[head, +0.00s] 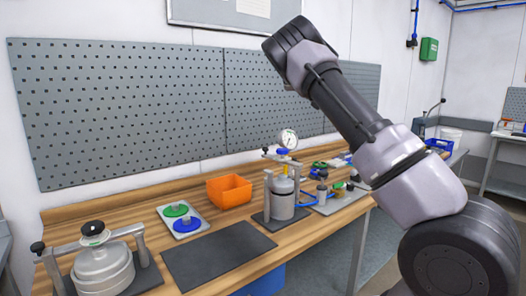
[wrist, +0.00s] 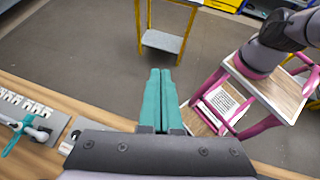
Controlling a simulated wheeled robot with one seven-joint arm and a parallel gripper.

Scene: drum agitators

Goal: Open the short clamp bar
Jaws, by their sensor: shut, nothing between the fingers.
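Two vessels with clamp bars stand on the wooden bench in the head view. The wide, low vessel (head: 103,268) is at the front left, with a grey bar (head: 75,247) across its top between two posts and a black knob (head: 93,228) over it. The narrower vessel (head: 283,196) stands mid-bench, with its own bar (head: 284,158) and a pressure gauge above. Both bars lie across their vessels; I cannot tell which is the short one. My gripper (wrist: 160,72) has teal fingers, shut and empty, pointing over the floor in the wrist view. It is not visible in the head view.
An orange bin (head: 229,189), a tray (head: 163,212) with green and blue discs, and a dark mat (head: 218,255) lie between the vessels. Small fittings crowd the bench's right end. A pegboard (head: 120,105) stands behind. A yellow-framed table (wrist: 162,41) is across the floor.

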